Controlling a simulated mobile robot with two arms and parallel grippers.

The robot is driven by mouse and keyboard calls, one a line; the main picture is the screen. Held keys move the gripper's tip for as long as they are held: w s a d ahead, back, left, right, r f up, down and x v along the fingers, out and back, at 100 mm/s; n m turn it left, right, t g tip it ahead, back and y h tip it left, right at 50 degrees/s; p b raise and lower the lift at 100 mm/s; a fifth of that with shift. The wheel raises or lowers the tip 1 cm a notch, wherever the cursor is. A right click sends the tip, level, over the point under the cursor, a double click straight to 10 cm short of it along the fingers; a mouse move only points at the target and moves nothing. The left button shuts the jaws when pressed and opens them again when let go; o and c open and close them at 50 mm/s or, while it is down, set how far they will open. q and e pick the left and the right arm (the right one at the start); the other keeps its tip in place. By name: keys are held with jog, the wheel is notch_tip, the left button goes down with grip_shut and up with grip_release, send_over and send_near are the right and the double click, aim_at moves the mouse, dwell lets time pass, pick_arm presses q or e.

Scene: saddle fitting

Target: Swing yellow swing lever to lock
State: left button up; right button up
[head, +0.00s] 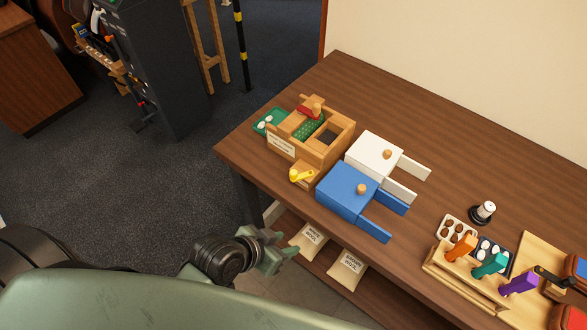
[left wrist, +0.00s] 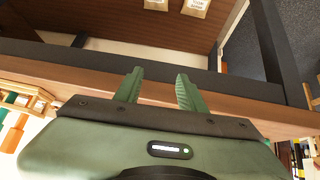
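The yellow swing lever (head: 301,174) sits on a small wooden block at the front corner of the wooden fixture (head: 342,150) on the table. It points to the right in the head view. The fixture holds a green studded piece and a red part under a wooden knob. My left gripper (head: 277,250) is in front of the table's front edge, below and well apart from the lever. In the left wrist view its two green fingers (left wrist: 158,88) are spread with nothing between them. The lever does not show there. My right gripper is not in view.
A blue block (head: 345,192) and a white block (head: 373,155) with prongs stand right of the fixture. Tool handles in a wooden rack (head: 465,280) are further right. Two labelled bags (head: 309,237) lie on the lower shelf. The back of the table is clear.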

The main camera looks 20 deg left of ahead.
pick_arm(q)
jog(key=w+d+r+m+t+h, duration=0.1)
jog(key=w+d+r+t+h, duration=0.2)
jog(key=w+d+r, duration=0.15)
jog(key=n+t+y, duration=0.5)
jog(key=t, duration=0.3)
send_near(292, 177)
jog(key=w, duration=0.3)
jog(key=shift+w+d+f+p, duration=0.15)
jog(key=shift+w+p, duration=0.15)
jog(key=shift+w, duration=0.2)
jog(key=w, duration=0.2)
jog(key=w+p, duration=0.1)
jog(key=w, duration=0.4)
jog(key=shift+d, duration=0.35)
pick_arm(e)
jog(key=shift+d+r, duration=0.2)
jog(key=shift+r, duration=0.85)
pick_arm(q)
grip_shut()
